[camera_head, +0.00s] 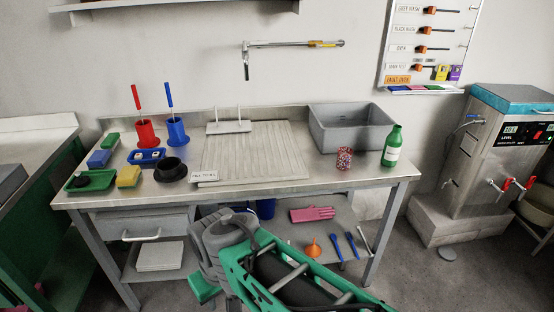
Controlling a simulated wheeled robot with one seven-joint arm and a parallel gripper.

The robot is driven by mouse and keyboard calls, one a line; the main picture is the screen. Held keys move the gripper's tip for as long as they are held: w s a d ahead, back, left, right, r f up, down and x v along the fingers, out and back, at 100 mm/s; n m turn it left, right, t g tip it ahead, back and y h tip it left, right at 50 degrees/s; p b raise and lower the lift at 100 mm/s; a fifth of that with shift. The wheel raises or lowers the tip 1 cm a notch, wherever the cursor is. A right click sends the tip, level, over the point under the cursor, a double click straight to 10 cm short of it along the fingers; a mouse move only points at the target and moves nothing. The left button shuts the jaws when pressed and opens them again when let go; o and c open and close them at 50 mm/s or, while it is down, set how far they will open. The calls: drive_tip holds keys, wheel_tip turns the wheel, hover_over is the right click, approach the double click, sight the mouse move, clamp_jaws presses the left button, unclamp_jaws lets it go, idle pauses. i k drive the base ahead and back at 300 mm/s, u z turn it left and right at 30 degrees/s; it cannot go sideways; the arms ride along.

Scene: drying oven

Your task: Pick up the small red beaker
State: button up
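A small red-and-white speckled beaker (344,158) stands upright on the right part of the steel table, in front of the grey basin and left of a green bottle. A plain red cup (146,134) with a red-handled brush in it stands at the back left of the table; which of the two is the small red beaker I cannot tell for certain. My green and grey arm shows at the bottom middle, in front of the table and apart from both. My gripper's fingers do not show.
The green bottle (391,146) stands close beside the speckled beaker. The grey basin (352,128) is behind it. A ribbed drainboard (255,152) fills the table's middle. A blue cup (177,132), sponges and a black bowl (171,169) crowd the left. The table's front right is clear.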

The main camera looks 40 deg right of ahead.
sight(344, 159)
drive_tip(key=u, duration=1.5)
drive_tip(key=k, duration=0.95)
drive_tip(key=z, duration=1.05)
drive_tip(key=i, duration=1)
drive_tip(key=u, duration=0.05)
